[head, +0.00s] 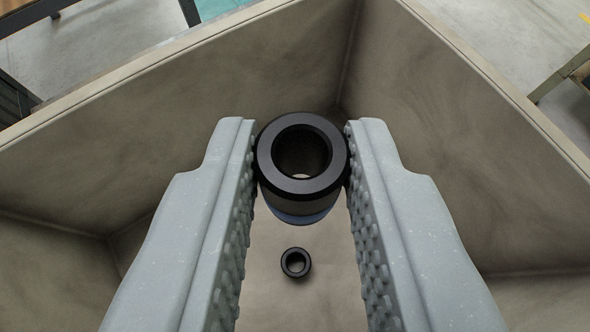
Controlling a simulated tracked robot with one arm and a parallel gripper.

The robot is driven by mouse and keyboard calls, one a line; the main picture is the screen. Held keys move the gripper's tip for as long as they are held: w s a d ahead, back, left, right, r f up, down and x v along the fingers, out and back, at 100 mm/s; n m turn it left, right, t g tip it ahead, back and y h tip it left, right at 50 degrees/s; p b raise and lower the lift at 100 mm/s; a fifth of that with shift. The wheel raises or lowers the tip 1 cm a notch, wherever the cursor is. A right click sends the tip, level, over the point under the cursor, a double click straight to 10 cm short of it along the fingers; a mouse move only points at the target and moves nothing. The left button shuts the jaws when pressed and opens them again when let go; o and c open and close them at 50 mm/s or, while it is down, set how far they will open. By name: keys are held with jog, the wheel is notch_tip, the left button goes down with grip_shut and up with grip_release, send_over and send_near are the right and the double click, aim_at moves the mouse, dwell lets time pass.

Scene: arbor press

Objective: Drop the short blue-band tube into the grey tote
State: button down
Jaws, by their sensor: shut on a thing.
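A short black tube (303,196) with a blue band (303,218) near its lower end is gripped between the two fingers of my gripper (303,165). Its open end faces the camera, and its bore shows a light spot at the bottom. The fingers press on its left and right sides. The tube is held over the inside of the grey tote (440,90), whose walls surround it on the far sides. The tote floor shows below, between the fingers. How high the tube is above the floor is hard to tell.
A smaller-looking black ring-shaped tube end (296,263) stands on the tote floor below the held tube. The tote's rim (150,66) runs along the upper left and right. Outside it are grey floor, a teal patch and dark frame parts.

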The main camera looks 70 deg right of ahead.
jog(key=shift+f, duration=0.1)
jog(key=c, duration=1.1)
grip_release()
jog(key=shift+c, duration=0.2)
jog(key=b+v, duration=0.1)
jog(key=v, duration=1.2)
jog(key=shift+a+b, duration=0.35)
jog(key=shift+a, duration=0.05)
jog(key=shift+s, duration=0.15)
